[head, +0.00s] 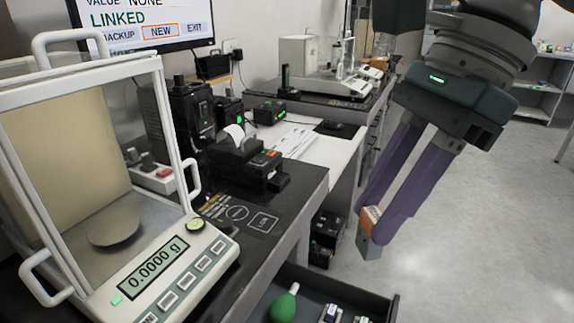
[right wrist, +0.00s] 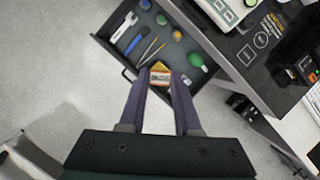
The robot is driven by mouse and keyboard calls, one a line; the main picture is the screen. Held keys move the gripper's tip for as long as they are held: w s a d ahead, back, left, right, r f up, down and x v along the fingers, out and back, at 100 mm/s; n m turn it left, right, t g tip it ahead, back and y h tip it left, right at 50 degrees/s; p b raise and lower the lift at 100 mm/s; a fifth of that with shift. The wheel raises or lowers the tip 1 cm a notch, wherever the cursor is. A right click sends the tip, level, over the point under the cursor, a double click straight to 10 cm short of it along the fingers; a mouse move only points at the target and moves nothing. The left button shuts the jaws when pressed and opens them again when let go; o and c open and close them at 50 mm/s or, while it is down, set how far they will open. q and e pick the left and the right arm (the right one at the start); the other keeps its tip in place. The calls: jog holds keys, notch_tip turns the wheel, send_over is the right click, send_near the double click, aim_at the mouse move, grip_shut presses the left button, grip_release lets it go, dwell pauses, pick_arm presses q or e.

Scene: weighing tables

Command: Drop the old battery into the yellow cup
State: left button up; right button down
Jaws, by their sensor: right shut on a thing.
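My right gripper (head: 377,216) is shut on the old battery (head: 369,222), a small block with an orange and white label and a grey end. In the right wrist view the battery (right wrist: 160,75) shows between the fingertips (right wrist: 160,82), in front of the drawer. The head view shows no yellow cup. My left gripper is not in view.
The open dark drawer (right wrist: 115,62) holds a green bulb (right wrist: 195,60), a blue tool (right wrist: 133,45) and other small items. A glass-walled balance (head: 165,270) reading 0.0000 g stands on the dark table above it. Open floor (head: 480,240) lies to the right.

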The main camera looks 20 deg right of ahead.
jog(key=w+d+f+m+t+h+b, duration=0.1)
jog(key=f+m+b, duration=0.6)
jog(key=f+b, duration=1.4)
notch_tip(320, 180, down, 6)
jog(key=shift+w+d+r+t+b, duration=0.1)
jog(key=shift+w+d+t+b, duration=0.25)
jog(key=shift+w+d+t, duration=0.5)
jog(key=shift+s+d, duration=0.15)
jog(key=shift+s, duration=0.15)
jog(key=c, duration=0.5)
grip_release()
jog(key=p+v, duration=0.2)
jog(key=v, duration=0.8)
jog(key=shift+w, duration=0.1)
